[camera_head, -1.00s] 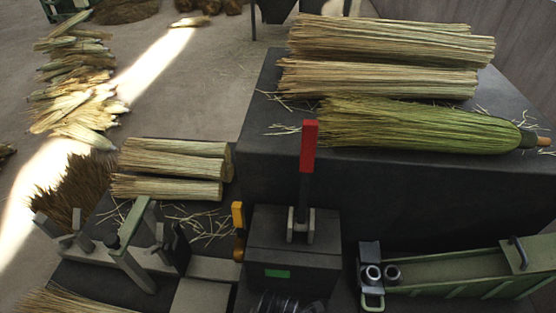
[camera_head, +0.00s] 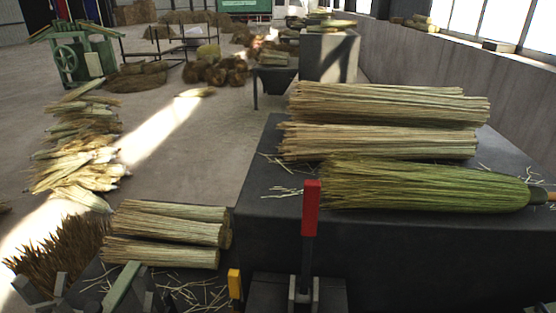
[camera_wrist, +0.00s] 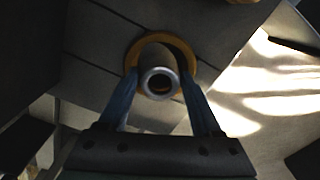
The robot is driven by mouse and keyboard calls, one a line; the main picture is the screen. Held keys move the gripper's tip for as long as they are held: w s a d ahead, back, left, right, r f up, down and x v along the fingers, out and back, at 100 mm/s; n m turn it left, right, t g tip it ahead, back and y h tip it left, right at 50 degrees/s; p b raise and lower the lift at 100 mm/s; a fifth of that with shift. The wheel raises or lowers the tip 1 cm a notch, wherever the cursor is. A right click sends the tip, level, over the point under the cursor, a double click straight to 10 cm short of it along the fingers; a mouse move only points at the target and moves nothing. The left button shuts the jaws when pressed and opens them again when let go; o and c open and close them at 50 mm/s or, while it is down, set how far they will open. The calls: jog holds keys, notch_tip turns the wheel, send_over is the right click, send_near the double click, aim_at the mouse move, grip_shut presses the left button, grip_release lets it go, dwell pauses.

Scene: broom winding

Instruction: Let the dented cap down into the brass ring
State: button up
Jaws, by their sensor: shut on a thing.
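In the wrist view, my gripper (camera_wrist: 160,82) has its two bluish fingers shut on the sides of a grey cylinder, which I take for the dented cap (camera_wrist: 157,59). A bright round metal rim with a dark centre faces the camera; I cannot make out a dent. The brass ring (camera_wrist: 187,46) shows as a golden arc behind the cap, around its top and sides. The cap overlaps the ring's opening; I cannot tell whether it is inside the ring or above it. The lower part of the ring is hidden. In the head view, neither my gripper, cap nor ring shows.
A red-handled lever (camera_head: 311,208) stands upright at the front, with a yellow piece (camera_head: 234,284) left of it. Straw bundles (camera_head: 380,142) and a green broom head (camera_head: 425,187) lie on a dark block (camera_head: 262,222). More bundles (camera_head: 165,235) lie lower left.

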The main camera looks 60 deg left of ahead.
jog(key=shift+f, duration=0.1)
dwell(0.3)
jog(key=o, duration=1.4)
notch_tip(320, 180, up, 8)
jog(key=p, duration=0.9)
dwell(0.5)
